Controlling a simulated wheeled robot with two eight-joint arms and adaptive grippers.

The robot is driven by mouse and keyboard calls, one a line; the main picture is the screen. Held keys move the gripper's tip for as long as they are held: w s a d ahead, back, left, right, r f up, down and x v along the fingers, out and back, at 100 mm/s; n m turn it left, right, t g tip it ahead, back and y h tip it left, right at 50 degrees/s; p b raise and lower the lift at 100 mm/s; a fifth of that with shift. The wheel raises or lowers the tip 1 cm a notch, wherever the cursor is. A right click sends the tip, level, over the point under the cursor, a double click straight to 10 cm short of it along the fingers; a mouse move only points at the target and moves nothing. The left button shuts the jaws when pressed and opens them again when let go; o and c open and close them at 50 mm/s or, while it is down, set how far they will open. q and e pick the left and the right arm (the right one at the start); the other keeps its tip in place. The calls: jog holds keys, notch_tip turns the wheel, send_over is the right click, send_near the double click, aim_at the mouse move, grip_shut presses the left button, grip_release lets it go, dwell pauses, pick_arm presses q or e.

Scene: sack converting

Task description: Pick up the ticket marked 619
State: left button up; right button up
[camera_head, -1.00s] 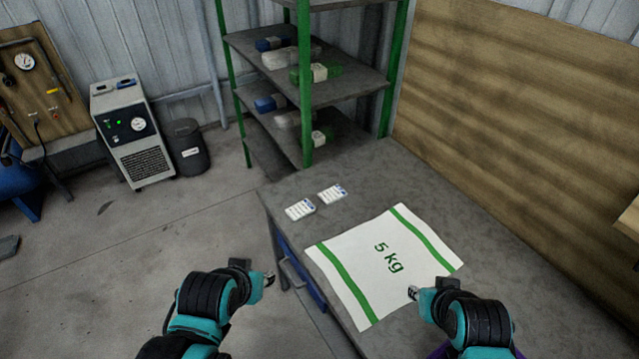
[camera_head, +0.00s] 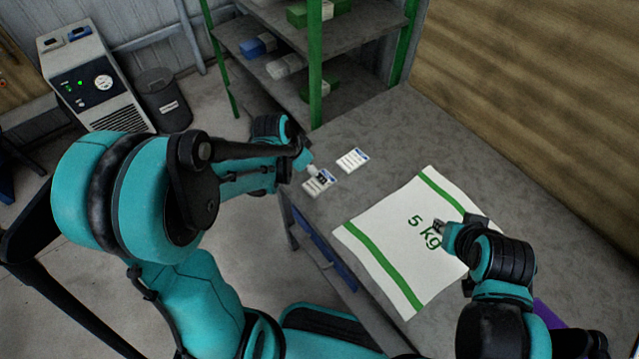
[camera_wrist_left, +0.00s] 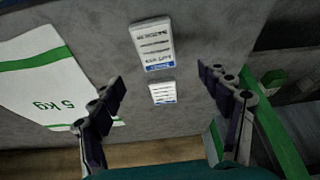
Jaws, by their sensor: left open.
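Two small white tickets with blue bands lie on the grey table. The left ticket (camera_head: 318,183) is partly covered by my left gripper (camera_head: 306,165) in the head view. The other ticket (camera_head: 353,160) lies a little farther back and right. In the left wrist view, a larger-looking ticket (camera_wrist_left: 152,45) is above a smaller-looking ticket (camera_wrist_left: 162,92). Their print is too small to read a number. My left gripper (camera_wrist_left: 161,78) is open and empty, its fingers spread above the table. My right gripper (camera_head: 440,227) is over the sack; its jaws are too small to judge.
A white sack marked 5 kg (camera_head: 385,242) with green stripes lies flat on the table (camera_head: 420,135). A green-posted shelf (camera_head: 345,45) with packs stands behind. A wooden wall (camera_head: 530,80) borders the right. A bin (camera_head: 163,98) stands on the floor at left.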

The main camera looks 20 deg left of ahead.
aim_at(317, 184)
pick_arm(q)
jog(key=shift+w+d+f, duration=0.1)
jog(key=shift+f, duration=0.35)
jog(key=shift+b+x, duration=0.6)
jog(key=shift+x, duration=0.45)
jog(key=b+x, duration=0.1)
jog(key=x, duration=0.1)
jog(key=s+b+x, duration=0.1)
jog(key=x, duration=0.2)
jog(key=shift+f+b, duration=0.2)
jog(key=shift+b, duration=0.15)
jog(key=shift+w+f, duration=0.1)
jog(key=shift+f, duration=0.05)
jog(key=shift+f+b, duration=0.2)
jog(key=shift+b, duration=0.1)
jog(key=c, duration=1.2)
